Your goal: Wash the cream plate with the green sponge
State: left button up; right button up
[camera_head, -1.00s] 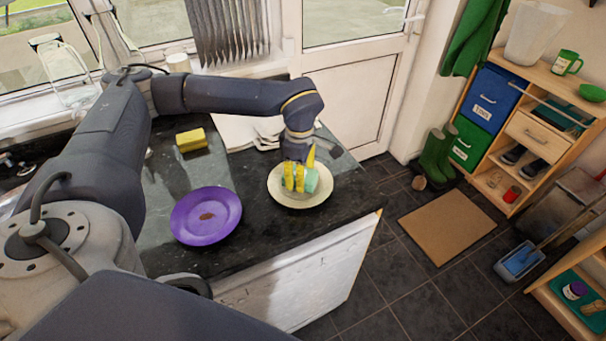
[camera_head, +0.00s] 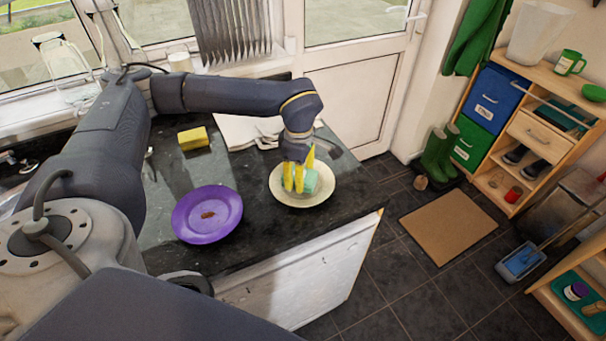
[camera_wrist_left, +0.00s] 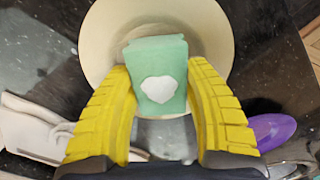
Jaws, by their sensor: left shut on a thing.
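The cream plate (camera_head: 324,184) lies on the dark granite counter near its right end. It also shows in the left wrist view (camera_wrist_left: 103,32). My left gripper (camera_head: 299,181) has yellow fingers and is shut on the green sponge (camera_head: 312,182). In the left wrist view the sponge (camera_wrist_left: 170,60) sits between the fingertips (camera_wrist_left: 160,90), over the plate, with a white patch on it. I cannot tell whether it touches the plate's surface. The fingers hide part of the plate. My right gripper is not in view.
A purple plate (camera_head: 225,215) with a brown stain lies left of the cream plate. A white cloth (camera_head: 237,130) lies near the sill behind the gripper. The counter's front edge is close to both plates.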

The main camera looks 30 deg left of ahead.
pick_arm(q)
jog(key=shift+w+d, duration=0.4)
jog(key=shift+w, duration=0.15)
jog(key=shift+s+a+r, duration=0.1)
jog(key=shift+s+a, duration=0.35)
jog(key=shift+s, duration=0.2)
jog(key=shift+w+d, duration=0.45)
jog(key=shift+w, duration=0.25)
jog(key=shift+s+a, duration=0.45)
jog(key=shift+s, duration=0.3)
jog(key=shift+w+d, duration=0.45)
jog(key=shift+w, duration=0.3)
jog(key=shift+s+a, duration=0.45)
jog(key=shift+s, duration=0.25)
jog(key=shift+w+d, duration=0.45)
jog(key=shift+w, duration=0.25)
jog(key=shift+s+a+f, duration=0.2)
jog(key=shift+s+a, duration=0.25)
jog(key=shift+s, duration=0.3)
jog(key=shift+w+d, duration=0.45)
jog(key=shift+w, duration=0.25)
jog(key=shift+s+a+r, duration=0.2)
jog(key=shift+s+a, duration=0.25)
jog(key=shift+s, duration=0.2)
jog(key=shift+w+d+f, duration=0.1)
jog(key=shift+w+d, duration=0.35)
jog(key=shift+w, duration=0.25)
